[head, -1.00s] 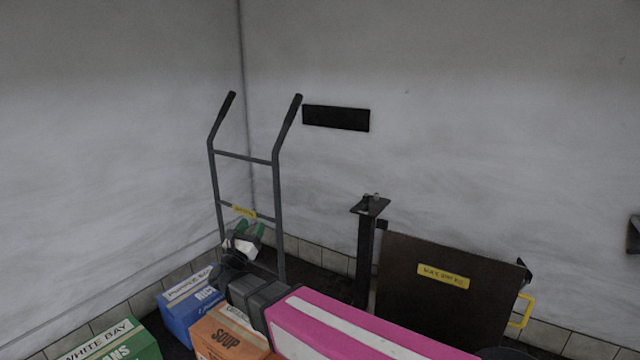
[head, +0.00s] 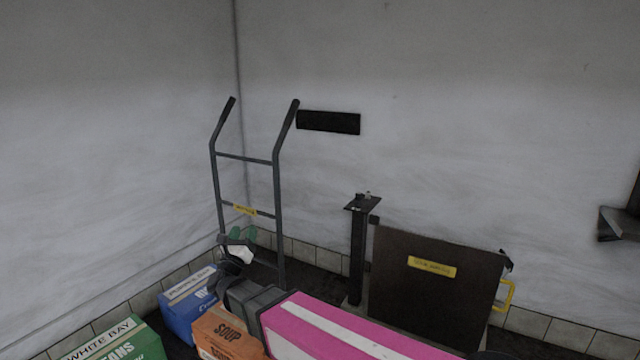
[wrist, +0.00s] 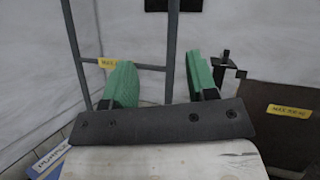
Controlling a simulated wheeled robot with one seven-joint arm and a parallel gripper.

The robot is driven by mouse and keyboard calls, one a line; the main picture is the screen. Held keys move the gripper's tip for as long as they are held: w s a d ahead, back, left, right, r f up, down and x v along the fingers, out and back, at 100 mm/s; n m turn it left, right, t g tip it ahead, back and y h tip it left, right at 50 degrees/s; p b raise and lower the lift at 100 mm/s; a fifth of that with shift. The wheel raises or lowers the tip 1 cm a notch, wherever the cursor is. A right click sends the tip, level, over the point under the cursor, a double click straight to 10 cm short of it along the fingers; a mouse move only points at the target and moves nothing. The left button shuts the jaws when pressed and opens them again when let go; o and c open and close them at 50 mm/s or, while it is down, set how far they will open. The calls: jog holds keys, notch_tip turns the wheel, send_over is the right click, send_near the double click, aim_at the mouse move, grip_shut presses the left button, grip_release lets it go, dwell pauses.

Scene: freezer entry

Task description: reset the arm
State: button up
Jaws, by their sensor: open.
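My gripper (head: 242,236) is at the end of my arm, low in the head view, in front of the lower part of a grey hand truck. Its two green fingers stand apart in the wrist view (wrist: 161,82), with nothing between them. The gripper is open and empty. In the head view the fingers are small and partly hidden by my wrist.
The hand truck (head: 277,200) stands in the wall corner. Blue (head: 188,300), orange (head: 228,334) and green (head: 125,342) boxes lie below, near my arm. A dark platform scale (head: 425,295) with a post (head: 358,255) stands right. A bracket (head: 618,224) is at the far right.

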jog(key=w+d+f+n+g+y, duration=0.45)
jog(key=d+f+n, duration=0.3)
jog(key=n, duration=0.55)
jog(key=w+d+f+n+g+y, duration=0.3)
jog(key=d+f+n+g+y, duration=0.3)
jog(key=d+n, duration=0.45)
jog(key=s+d+f+n+g+h, duration=0.2)
jog(key=s+d+f+n+g, duration=0.2)
jog(key=d, duration=0.4)
jog(key=s+d+f+n+g+h, duration=0.2)
jog(key=s+d+f+n+g, duration=0.1)
jog(key=s+d, duration=0.3)
jog(key=s+d+f+n+g+h, duration=0.2)
jog(key=s+d+f+n+g, duration=0.2)
jog(key=d, duration=0.7)
jog(key=shift+s+f+n+g, duration=0.3)
jog(key=shift+s+n+g, duration=0.4)
jog(key=shift+s, duration=0.2)
